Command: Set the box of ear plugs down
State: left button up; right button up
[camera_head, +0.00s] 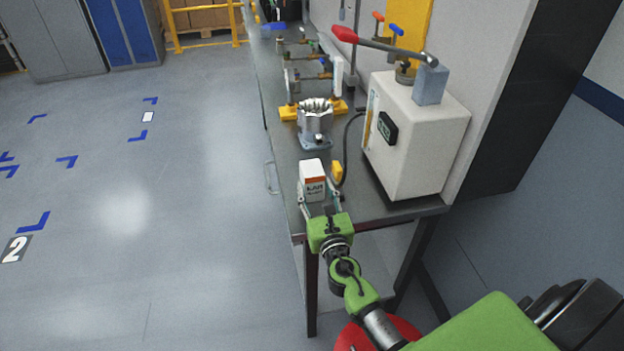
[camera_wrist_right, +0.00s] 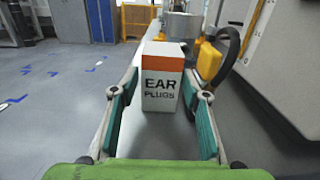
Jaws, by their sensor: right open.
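The box of ear plugs (camera_head: 312,181) is white with an orange band near its top. It stands upright on the near end of the grey workbench (camera_head: 282,126). In the right wrist view the box (camera_wrist_right: 161,88) shows its "EAR PLUGS" lettering, between and a little beyond the fingers. My right gripper (camera_head: 320,205) is open at the bench's near edge, with its fingers pointing at the box. In the wrist view the right gripper (camera_wrist_right: 160,115) shows a gap between each finger pad and the box. My left gripper is not in view.
A machined metal housing (camera_head: 315,120) stands behind the box on a blue-grey base. A white machine (camera_head: 415,135) with a red-handled lever stands to the right. A yellow part (camera_head: 337,171) with a black hose lies close to the box's right side. The floor at left is open.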

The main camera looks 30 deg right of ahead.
aim_at(312, 174)
jog(key=shift+r+p+x, duration=0.2)
jog(key=shift+x, duration=1.2)
jog(key=shift+r+p+x, duration=0.15)
jog(key=shift+x, duration=1.2)
jog(key=shift+s, duration=0.1)
jog(key=c, duration=0.9)
jog(key=shift+o, duration=0.2)
jog(key=shift+r, duration=0.1)
